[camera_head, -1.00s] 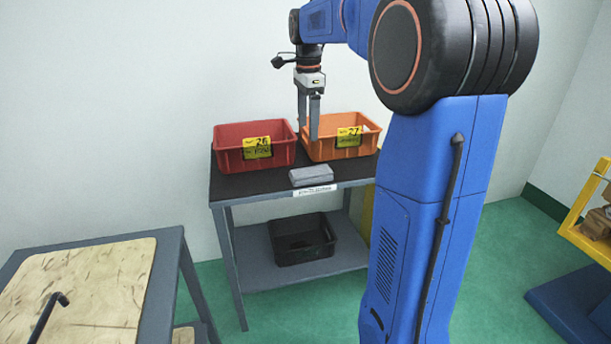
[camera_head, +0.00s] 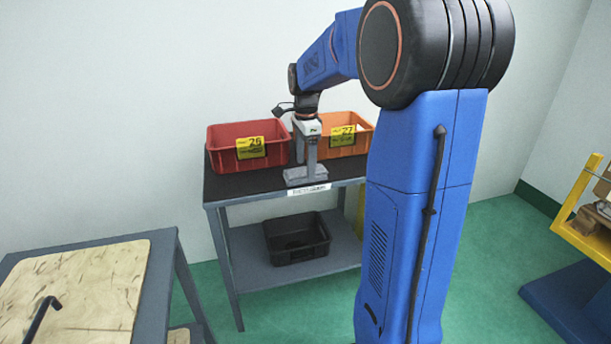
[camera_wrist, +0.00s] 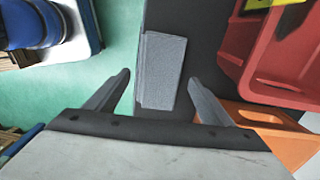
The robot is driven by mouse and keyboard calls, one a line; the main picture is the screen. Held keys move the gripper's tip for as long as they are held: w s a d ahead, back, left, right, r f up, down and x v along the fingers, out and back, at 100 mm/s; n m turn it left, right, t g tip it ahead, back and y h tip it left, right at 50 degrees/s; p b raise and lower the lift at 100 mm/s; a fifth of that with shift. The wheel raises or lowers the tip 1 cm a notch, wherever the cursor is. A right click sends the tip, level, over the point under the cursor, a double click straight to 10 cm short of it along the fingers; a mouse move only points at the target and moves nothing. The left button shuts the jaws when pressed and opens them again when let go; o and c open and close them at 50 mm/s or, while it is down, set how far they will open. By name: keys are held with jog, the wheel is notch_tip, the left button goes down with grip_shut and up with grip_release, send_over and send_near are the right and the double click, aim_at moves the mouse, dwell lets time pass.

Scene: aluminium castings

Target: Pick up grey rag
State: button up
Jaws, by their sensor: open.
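The grey rag (camera_head: 306,175) is a flat, folded block lying on the dark top of the small table, near its front edge. In the wrist view the rag (camera_wrist: 162,68) lies ahead of my gripper, with its near end reaching between the fingertips. My gripper (camera_head: 306,166) points down right at the rag in the head view, and its fingers hide part of it. In the wrist view my gripper (camera_wrist: 160,82) is open, with one finger on each side of the rag and a gap to each. I cannot tell the exact height of the fingertips.
A red bin (camera_head: 220,158) and an orange bin (camera_head: 352,149) stand behind the rag on the table (camera_head: 240,187). A black crate (camera_head: 297,258) sits on the lower shelf. A wood-topped bench (camera_head: 80,285) is at the left. A yellow frame (camera_head: 566,208) is at the right.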

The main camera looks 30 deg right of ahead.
aim_at(305, 171)
jog(key=shift+f, duration=0.95)
jog(key=c, duration=1.1)
jog(key=shift+r, duration=0.1)
notch_tip(305, 171, up, 10)
jog(key=shift+f, duration=0.1)
